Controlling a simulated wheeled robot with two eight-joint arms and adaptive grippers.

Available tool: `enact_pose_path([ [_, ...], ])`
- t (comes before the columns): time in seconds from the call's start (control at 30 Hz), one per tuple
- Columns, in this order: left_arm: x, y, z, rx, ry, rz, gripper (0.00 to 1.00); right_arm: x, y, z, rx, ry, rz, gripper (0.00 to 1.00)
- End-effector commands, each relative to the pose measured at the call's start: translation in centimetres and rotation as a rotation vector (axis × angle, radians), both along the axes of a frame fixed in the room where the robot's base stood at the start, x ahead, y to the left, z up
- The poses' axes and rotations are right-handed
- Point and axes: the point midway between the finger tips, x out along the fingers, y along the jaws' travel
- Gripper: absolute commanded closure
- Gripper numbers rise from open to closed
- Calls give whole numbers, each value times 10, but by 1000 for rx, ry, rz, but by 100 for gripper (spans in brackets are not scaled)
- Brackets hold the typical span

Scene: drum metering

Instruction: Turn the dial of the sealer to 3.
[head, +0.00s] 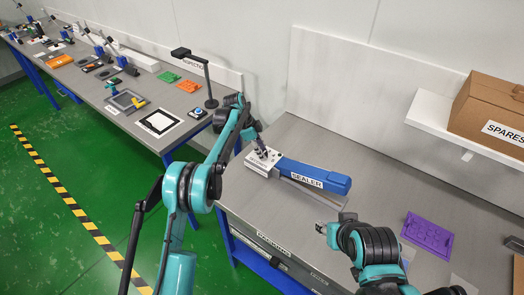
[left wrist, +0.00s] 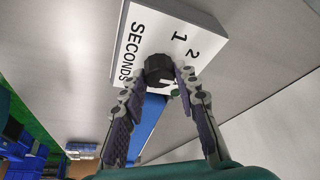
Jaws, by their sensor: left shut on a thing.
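The sealer (head: 312,177) lies on the grey bench, with a long blue arm and a white dial box (head: 258,164) at its left end. My left gripper (head: 262,152) reaches down onto this box. In the left wrist view, its two fingertips (left wrist: 160,82) are shut on the black dial (left wrist: 158,67), one on each side. The white face (left wrist: 140,25) reads SECONDS, with 1 and 2 visible; no 3 shows. I cannot tell which number the dial points at. My right gripper (head: 322,228) is near the bench's front edge, apart from the sealer; its jaws are too small to read.
A purple tray (head: 428,235) lies right of my right arm. A cardboard box (head: 490,110) marked SPARES stands on a white shelf at the back right. Another bench (head: 150,100) with several items runs off to the left. The bench behind the sealer is clear.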

Motion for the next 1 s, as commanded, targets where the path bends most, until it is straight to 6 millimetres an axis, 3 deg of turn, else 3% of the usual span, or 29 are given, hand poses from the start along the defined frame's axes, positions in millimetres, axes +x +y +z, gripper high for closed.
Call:
enact_pose_path([
  [0.47, 0, 0, 0, 1, 1, -14, 99, 0, 0, 0, 0, 0, 0, 60],
  [0.5, 0, 0, 0, 1, 1, -14, 67, 0, 0, 0, 0, 0, 0, 60],
  [0.57, 0, 0, 0, 1, 1, -14, 51, 0, 0, 0, 0, 0, 0, 60],
  [1.0, 0, 4, 9, 1, 0, -13, 49, 0, 0, 1, 0, 0, 0, 60],
])
